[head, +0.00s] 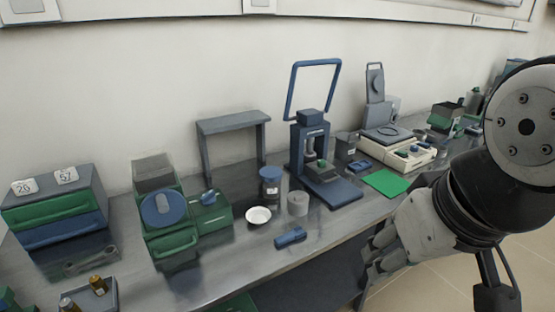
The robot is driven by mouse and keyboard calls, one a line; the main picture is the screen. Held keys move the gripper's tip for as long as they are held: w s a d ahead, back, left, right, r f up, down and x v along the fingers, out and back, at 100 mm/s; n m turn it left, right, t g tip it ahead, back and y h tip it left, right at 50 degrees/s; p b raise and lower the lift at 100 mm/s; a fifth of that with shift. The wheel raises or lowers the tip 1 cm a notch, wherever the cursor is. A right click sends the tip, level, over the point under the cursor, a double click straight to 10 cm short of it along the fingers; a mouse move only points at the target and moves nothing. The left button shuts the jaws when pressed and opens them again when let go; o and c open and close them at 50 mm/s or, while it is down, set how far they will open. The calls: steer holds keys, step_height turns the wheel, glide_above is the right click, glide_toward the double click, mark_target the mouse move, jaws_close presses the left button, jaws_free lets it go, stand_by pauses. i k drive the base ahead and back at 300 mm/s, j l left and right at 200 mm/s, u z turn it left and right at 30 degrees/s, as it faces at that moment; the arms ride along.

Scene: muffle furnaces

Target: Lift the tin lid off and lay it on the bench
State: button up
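A small light-grey round tin (298,204) stands on the bench (220,265), near the middle of the picture. Its lid (298,195) appears to be on top; the seam is too small to see. My gripper (372,270) is at the right, beyond the bench's front edge, and apart from the tin.
A white dish (258,215), a blue-topped jar (270,183) and a blue block (290,237) are close to the tin. A blue press (328,190) stands behind it at right. A green furnace-like box (168,215) is at left.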

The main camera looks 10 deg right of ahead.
mark_target(296, 198)
steer(key=i+l+u, duration=0.2)
steer(key=i+u, duration=0.15)
steer(key=i+l+u, duration=0.3)
steer(key=i, duration=0.25)
steer(key=l, duration=0.1)
